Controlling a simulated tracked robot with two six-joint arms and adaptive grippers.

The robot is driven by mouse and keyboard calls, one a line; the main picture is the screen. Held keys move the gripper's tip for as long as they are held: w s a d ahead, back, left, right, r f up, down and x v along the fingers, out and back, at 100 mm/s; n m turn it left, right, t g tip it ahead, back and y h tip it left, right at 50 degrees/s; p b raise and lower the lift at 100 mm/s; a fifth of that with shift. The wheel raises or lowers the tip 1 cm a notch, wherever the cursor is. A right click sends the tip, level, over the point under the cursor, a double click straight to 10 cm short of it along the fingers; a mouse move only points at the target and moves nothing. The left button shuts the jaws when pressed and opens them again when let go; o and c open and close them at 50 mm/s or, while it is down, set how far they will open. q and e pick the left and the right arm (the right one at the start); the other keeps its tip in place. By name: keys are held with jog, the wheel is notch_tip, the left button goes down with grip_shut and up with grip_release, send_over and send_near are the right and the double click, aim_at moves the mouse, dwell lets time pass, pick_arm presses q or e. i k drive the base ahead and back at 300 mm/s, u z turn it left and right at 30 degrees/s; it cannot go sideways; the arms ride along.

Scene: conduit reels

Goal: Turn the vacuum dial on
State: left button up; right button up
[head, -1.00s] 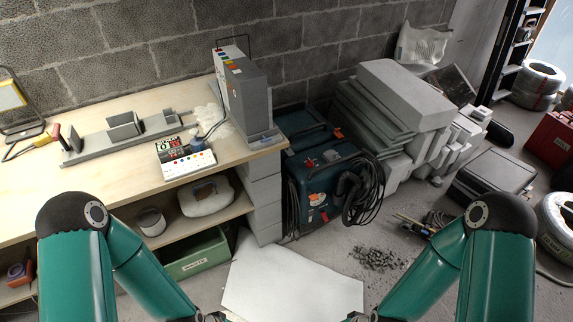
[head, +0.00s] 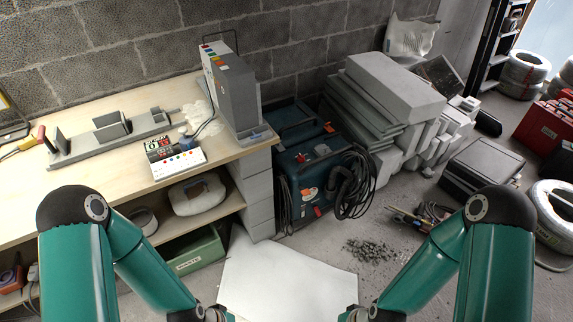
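The vacuum (head: 338,172) is a dark teal machine on the floor, right of the workbench. A black hose (head: 355,185) is coiled at its right side. Small red and grey controls (head: 322,150) show on its top, and an orange-red spot (head: 309,193) shows on its front. They are too small to tell which is the dial or how it is set. My two teal arms come in from the bottom left and bottom right, with their ends at the lower edge. The fingers of both grippers are below the frame. Neither arm touches the vacuum.
The wooden workbench (head: 95,118) holds a control box (head: 176,160) and a tall grey case (head: 232,92). A white sheet (head: 285,275) lies on the floor before the vacuum. Grey slabs (head: 390,90) are stacked right of it. Dark rubble (head: 378,249) lies on the floor.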

aim_at(301, 159)
jog(key=u, duration=0.85)
jog(key=i, duration=0.15)
jog(key=z, duration=3.1)
jog(key=i, duration=2)
jog(key=u, duration=2.6)
